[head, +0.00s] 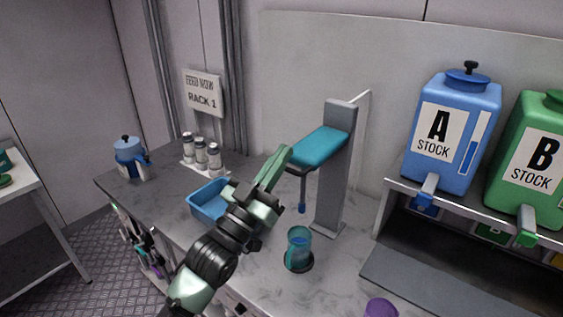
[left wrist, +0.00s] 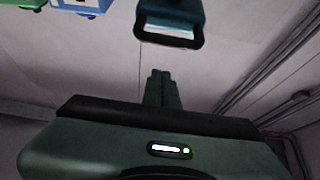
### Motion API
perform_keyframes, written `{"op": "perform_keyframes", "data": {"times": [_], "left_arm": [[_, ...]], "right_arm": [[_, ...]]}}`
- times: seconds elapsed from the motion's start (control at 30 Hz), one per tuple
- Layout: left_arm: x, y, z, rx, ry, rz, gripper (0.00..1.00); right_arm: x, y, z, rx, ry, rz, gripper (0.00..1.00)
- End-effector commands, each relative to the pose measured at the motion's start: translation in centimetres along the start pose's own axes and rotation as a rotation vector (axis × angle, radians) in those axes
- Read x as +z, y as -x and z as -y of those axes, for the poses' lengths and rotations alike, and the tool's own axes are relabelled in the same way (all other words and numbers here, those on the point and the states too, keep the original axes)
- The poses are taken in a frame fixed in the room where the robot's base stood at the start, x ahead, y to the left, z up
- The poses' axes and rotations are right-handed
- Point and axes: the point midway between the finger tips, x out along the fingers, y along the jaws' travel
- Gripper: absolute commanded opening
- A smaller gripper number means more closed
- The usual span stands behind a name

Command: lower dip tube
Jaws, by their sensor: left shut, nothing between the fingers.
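A grey stand (head: 333,180) on the counter carries a teal head (head: 319,146) that juts out to the left. A thin dip tube (head: 302,194) hangs under the head, with its blue lower end in the air. A teal see-through jug (head: 298,252) stands on a dark round base below and in front of the tube, apart from it. My left gripper (head: 284,153) is shut and empty, pointing up beside the head's left end. In the left wrist view its closed fingers (left wrist: 161,88) point towards a teal block (left wrist: 170,22), apparently the head. My right gripper is out of view.
A blue tray (head: 208,203) lies partly behind my left arm. White-labelled vials (head: 201,153) and a blue jar (head: 130,158) stand at the back left. Stock tanks A (head: 453,130) and B (head: 535,160) stand on a shelf at right. A purple cup (head: 380,307) is at the front.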

Motion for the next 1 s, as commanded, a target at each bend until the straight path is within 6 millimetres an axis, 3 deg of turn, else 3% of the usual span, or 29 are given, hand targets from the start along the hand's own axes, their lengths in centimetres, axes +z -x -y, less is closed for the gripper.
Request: {"op": "perform_keyframes", "data": {"times": [0.03, 0.2, 0.67, 0.83, 1.0], "left_arm": [[1.2, 0.5, 0.0, -0.002, 0.002, 0.014, 0.00], [2.7, 1.1, 0.0, -0.001, 0.001, 0.009, 0.00], [3.3, 1.4, 0.0, -0.001, 0.001, 0.008, 0.00], [4.9, 2.3, 0.0, -0.002, 0.001, 0.010, 0.00], [8.5, 4.3, 0.0, -0.002, 0.002, 0.012, 0.00]], "right_arm": [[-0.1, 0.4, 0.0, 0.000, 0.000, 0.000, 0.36], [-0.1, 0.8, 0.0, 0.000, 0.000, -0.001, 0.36], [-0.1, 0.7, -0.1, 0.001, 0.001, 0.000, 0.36], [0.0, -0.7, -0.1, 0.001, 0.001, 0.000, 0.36], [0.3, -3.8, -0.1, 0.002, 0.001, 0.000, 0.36]]}}
